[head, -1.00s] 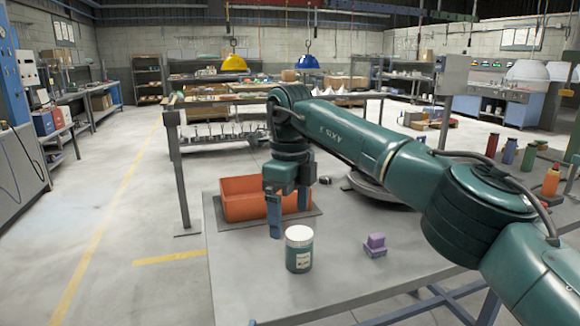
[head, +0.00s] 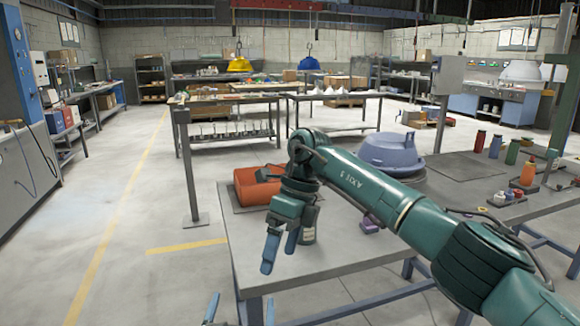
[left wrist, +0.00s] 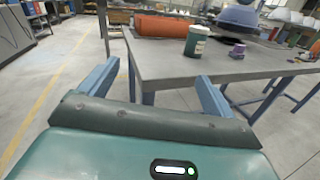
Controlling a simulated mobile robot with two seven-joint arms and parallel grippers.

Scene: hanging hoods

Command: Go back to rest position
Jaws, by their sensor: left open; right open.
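My right gripper (head: 280,250) hangs over the front left part of the table (head: 330,252), its two blue fingers apart and empty. My left gripper (head: 240,312) shows only as fingertips at the bottom edge of the head view. In the left wrist view its fingers (left wrist: 158,72) are wide apart with nothing between them, in front of the table edge. A green jar with a white lid (left wrist: 197,40) stands upright on the table; in the head view my right gripper partly hides it. A small purple block (head: 370,225) sits to its right.
A blue-grey hood (head: 392,153) rests on the table behind my right arm. Several coloured bottles (head: 512,152) stand at right. Yellow (head: 240,64) and blue (head: 308,64) hoods hang far back. Floor at left is clear.

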